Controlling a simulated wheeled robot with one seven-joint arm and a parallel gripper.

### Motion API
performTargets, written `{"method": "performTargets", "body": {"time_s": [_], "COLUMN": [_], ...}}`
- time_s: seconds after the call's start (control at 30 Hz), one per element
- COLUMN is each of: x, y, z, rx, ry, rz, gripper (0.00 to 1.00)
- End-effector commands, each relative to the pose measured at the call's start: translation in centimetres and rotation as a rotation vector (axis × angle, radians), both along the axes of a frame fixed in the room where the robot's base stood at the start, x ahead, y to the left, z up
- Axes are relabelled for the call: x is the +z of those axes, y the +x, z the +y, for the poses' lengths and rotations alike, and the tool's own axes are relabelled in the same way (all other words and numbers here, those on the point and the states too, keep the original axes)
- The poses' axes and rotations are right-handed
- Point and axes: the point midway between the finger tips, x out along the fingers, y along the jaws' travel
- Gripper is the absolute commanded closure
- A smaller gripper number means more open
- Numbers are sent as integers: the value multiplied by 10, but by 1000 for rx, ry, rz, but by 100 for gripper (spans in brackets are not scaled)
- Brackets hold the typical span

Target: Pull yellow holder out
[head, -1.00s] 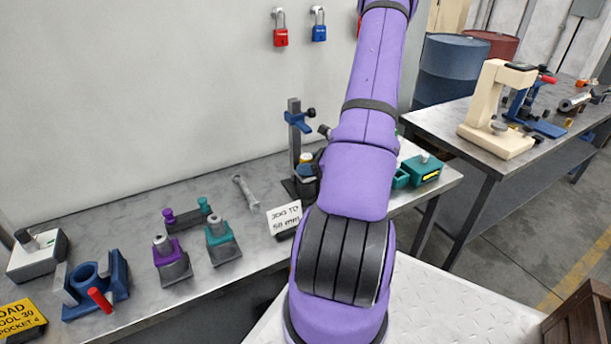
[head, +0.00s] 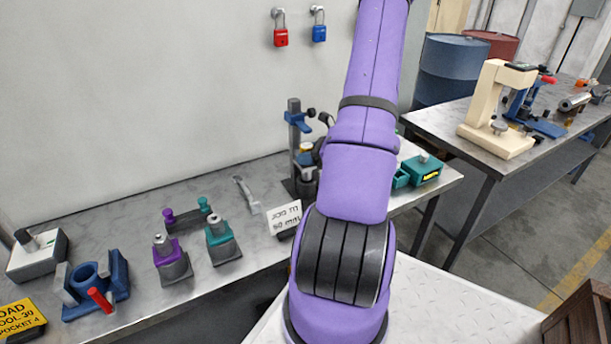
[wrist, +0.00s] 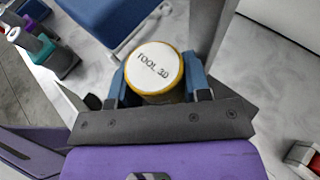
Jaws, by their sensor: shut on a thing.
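The yellow holder shows in the wrist view (wrist: 154,68) as a round white top marked "TOOL 30" with a yellow rim. My gripper (wrist: 157,87) has a blue finger on each side of it and is shut on it. The holder's lower part is hidden beneath its top and my gripper. In the head view a small yellow part of it (head: 306,147) shows beside the dark stand (head: 294,140) with a blue clamp; my purple arm hides most of my gripper there.
On the bench stand purple (head: 168,250) and teal (head: 218,232) holders, a wrench (head: 246,194), a white sign (head: 284,217) and a teal box (head: 423,168). In the wrist view a grey post (wrist: 208,30) and a blue part (wrist: 110,18) are close to the holder.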

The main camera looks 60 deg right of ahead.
Motion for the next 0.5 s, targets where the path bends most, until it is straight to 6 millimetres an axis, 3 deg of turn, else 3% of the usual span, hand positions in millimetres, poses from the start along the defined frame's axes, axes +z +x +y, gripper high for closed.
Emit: {"method": "performTargets", "body": {"time_s": [0.5], "x": [22], "y": [0], "z": [0], "rx": [0], "ry": [-3], "rz": [-2], "gripper": [88]}}
